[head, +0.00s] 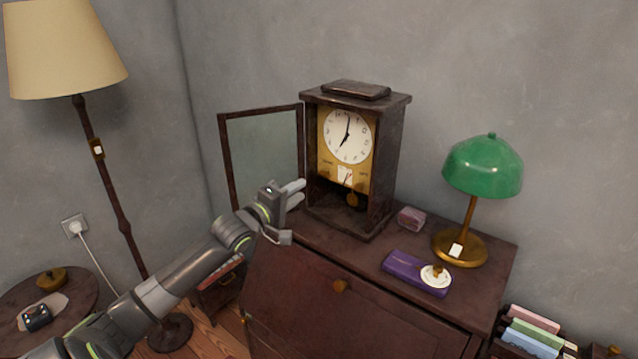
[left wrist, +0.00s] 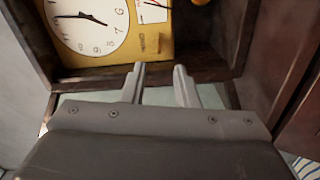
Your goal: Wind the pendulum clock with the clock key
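The pendulum clock (head: 391,150) stands on the dark cabinet, its glass door (head: 262,150) swung open to the left. Its white dial (head: 347,136) and brass plate are exposed, with the pendulum bob (head: 352,199) below. The left wrist view shows the dial (left wrist: 88,25) at a turned angle. My left gripper (head: 296,190) is in front of the clock's lower left side, by the open door. Its fingers (left wrist: 162,85) are apart, with nothing visible between them. I cannot make out the clock key for certain; a small brass piece (head: 437,271) sits on a white disc. My right gripper is out of view.
A purple box (head: 405,271) lies on the cabinet top (head: 330,246), with the white disc at its right end. A small pink box (head: 411,219) and a green lamp (head: 483,165) stand right of the clock. A floor lamp (head: 110,190) stands left.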

